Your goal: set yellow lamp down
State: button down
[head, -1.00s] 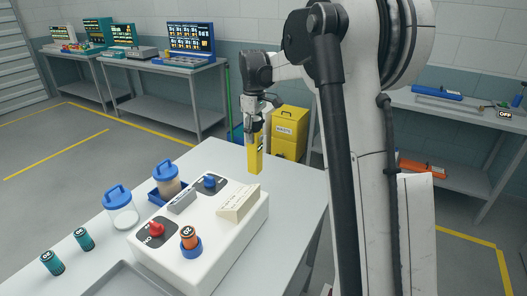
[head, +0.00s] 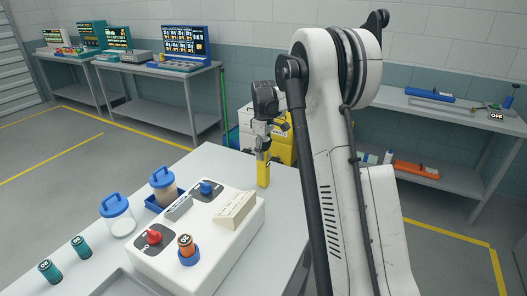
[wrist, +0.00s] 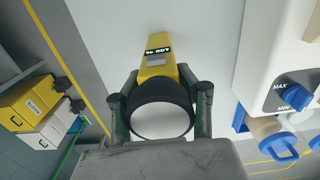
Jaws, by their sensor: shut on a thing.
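The yellow lamp (head: 263,174) is an upright yellow block-like body near the back corner of the white table (head: 222,158), behind the white control box. My gripper (head: 262,150) is shut on its upper part. In the wrist view the lamp (wrist: 158,52) shows a black label, and its round dark-rimmed head sits between the fingers of my gripper (wrist: 162,108). The lamp's lower end appears at or very close to the tabletop; I cannot tell whether it touches.
The white control box (head: 215,243) with a red knob, a blue knob and an orange cell stands in front. Jars with blue lids (head: 115,207) and teal cells (head: 82,246) are at left. Tabletop around the lamp is clear.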

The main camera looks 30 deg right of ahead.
jog(key=shift+f, duration=0.1)
jog(key=shift+f, duration=0.1)
jog(key=c, duration=1.2)
grip_release()
jog(key=shift+o, duration=0.2)
